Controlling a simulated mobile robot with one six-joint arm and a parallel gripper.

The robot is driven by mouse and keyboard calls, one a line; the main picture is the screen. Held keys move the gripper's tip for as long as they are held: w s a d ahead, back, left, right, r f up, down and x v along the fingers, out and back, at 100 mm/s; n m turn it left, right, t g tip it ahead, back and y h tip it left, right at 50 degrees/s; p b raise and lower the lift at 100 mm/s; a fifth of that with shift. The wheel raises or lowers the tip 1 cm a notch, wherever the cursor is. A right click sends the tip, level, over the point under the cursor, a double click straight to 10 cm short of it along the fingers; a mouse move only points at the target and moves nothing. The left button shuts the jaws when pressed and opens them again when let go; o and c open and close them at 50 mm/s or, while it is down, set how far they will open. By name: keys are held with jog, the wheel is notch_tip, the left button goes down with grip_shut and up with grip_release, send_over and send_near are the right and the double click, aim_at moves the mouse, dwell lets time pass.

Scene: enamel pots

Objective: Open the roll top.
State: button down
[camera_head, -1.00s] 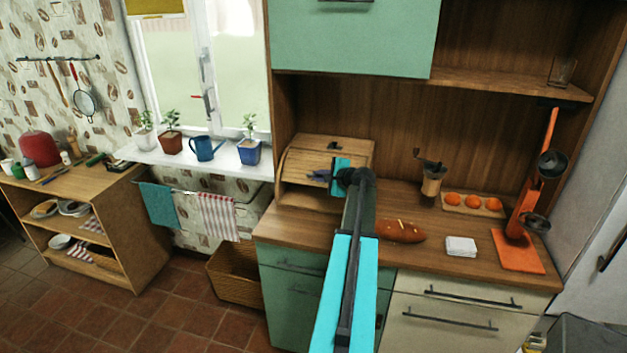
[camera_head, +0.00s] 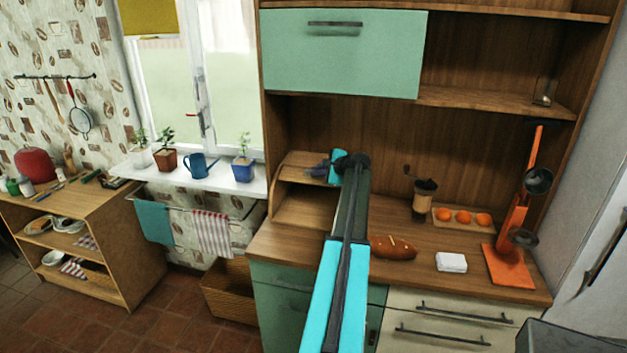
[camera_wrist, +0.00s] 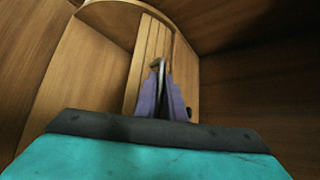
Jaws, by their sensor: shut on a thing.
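The wooden bread box (camera_head: 304,206) stands on the counter at the left end of the hutch. Its slatted roll top (camera_head: 300,161) is up near the top of the box, and the front is largely open. My gripper (camera_head: 322,170) is at the roll top's front edge, partly hidden by my own arm. In the wrist view my purple fingers (camera_wrist: 163,98) are shut on the roll top's metal handle (camera_wrist: 158,66), with the slats (camera_wrist: 149,50) behind. The right part of the box is hidden by my arm.
A loaf of bread (camera_head: 393,248), white napkins (camera_head: 451,262), a coffee grinder (camera_head: 424,198), a tray of oranges (camera_head: 441,213) and an orange stand (camera_head: 508,262) are on the counter to the right. A green cabinet door (camera_head: 345,55) hangs above. A window sill with potted plants is at left.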

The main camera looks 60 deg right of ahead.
jog(key=shift+d+r, duration=0.1)
jog(key=shift+d, duration=0.8)
jog(key=shift+s, duration=0.1)
